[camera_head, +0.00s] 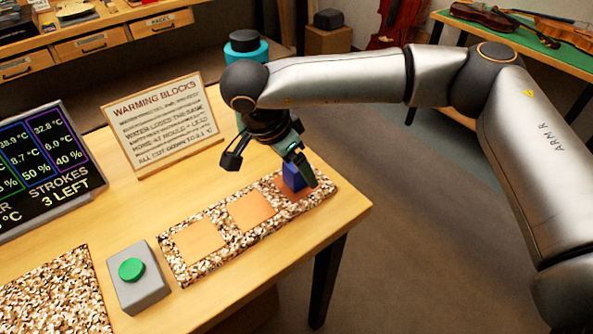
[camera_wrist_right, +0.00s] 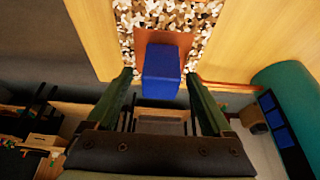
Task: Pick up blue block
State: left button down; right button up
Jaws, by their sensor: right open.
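The blue block (camera_head: 292,177) stands on the far right orange square of a speckled strip on the table. In the head view it is partly hidden behind one finger of my right gripper (camera_head: 270,170). In the right wrist view the blue block (camera_wrist_right: 161,72) shows whole, on a brown-orange square, in line with the gap between the open fingers of my right gripper (camera_wrist_right: 160,78). The fingers are apart from each other, with nothing held. Whether the block is between the tips or just beyond them I cannot tell. My left gripper is not in view.
Two bare orange squares (camera_head: 200,242) lie on the speckled strip (camera_head: 245,254). A grey box with a green button (camera_head: 131,269), a "Warming blocks" sign (camera_head: 160,122) and a screen (camera_head: 45,165) stand to the left. The table's right edge is close to the strip.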

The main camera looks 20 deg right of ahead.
jog(key=shift+c, duration=0.2)
grip_shut()
dwell(0.5)
